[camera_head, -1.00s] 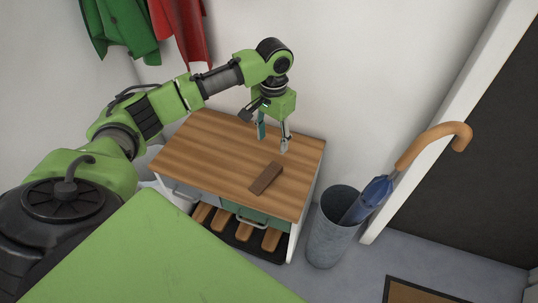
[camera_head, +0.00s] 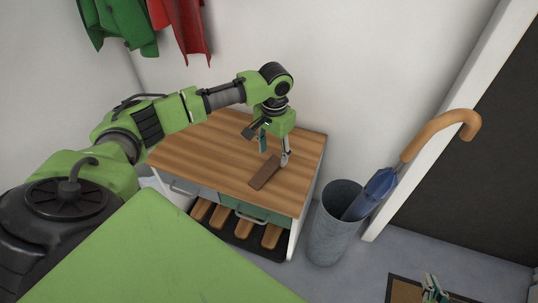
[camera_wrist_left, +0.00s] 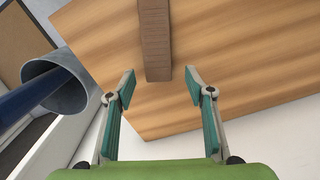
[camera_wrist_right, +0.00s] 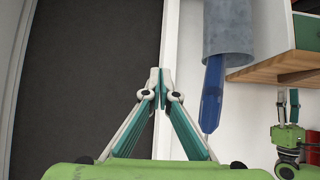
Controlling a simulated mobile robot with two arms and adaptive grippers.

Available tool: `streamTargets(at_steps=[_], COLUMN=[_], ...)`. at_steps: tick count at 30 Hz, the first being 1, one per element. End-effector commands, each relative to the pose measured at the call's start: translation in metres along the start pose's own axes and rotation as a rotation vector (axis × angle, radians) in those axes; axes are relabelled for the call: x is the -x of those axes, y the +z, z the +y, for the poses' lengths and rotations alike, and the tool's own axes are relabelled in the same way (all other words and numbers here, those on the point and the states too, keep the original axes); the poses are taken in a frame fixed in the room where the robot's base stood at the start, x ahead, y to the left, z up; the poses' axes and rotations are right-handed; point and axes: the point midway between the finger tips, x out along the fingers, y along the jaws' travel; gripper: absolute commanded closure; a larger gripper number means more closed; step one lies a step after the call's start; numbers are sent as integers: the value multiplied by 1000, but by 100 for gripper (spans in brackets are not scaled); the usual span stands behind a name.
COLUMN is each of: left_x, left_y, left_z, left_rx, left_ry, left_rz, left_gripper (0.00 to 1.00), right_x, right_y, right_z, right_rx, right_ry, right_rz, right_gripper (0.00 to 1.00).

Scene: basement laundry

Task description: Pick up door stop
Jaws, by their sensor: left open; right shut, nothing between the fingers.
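The door stop, a brown wooden wedge (camera_head: 265,173), lies on the wooden top of a small cabinet (camera_head: 205,152). My left gripper (camera_head: 274,158) is open just above it, at its back end. In the left wrist view the door stop (camera_wrist_left: 155,40) runs down from the top edge, its near end between and just beyond the open fingertips (camera_wrist_left: 161,82). Nothing is between the fingers. My right gripper (camera_head: 432,290) shows at the lower right of the head view, over the doormat. In the right wrist view its fingertips (camera_wrist_right: 159,80) are together and empty.
A grey bucket (camera_head: 332,240) with a blue umbrella (camera_head: 374,192) stands right of the cabinet. Below the cabinet top are a grey drawer, a green drawer (camera_head: 240,208) and a black rack with wooden pieces. Green and red coats (camera_head: 178,25) hang at the back wall. A doormat (camera_head: 400,290) lies at lower right.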

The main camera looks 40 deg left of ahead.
Motion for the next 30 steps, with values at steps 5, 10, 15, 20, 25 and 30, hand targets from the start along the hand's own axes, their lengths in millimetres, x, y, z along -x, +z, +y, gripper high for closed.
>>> streamTargets(at_steps=[5, 10, 15, 20, 25, 30], left_x=[-16, -29, -39, -41, -40, -40], left_y=[-1, -1, -1, -1, -1, -1], left_z=[2, 3, 3, 3, 3, 3], left_rx=[1, 1, 0, 0, 0, 0], left_ry=[0, -1, -1, -1, -1, -1], left_rz=[0, -1, 0, 0, 0, 0], left_gripper=[51, 51, 51, 51, 51, 93], right_x=[-5, -2, 5, 8, 8, 8], right_y=[-37, -73, -97, -105, -105, -105], right_z=[-5, -10, -13, -13, -13, -13], right_rx=[2, 2, 2, 2, 2, 2], right_ry=[-10, -20, -26, -28, -28, -28], right_rz=[166, 325, 433, 466, 465, 464], right_gripper=[100, 100, 100, 100, 100, 100])
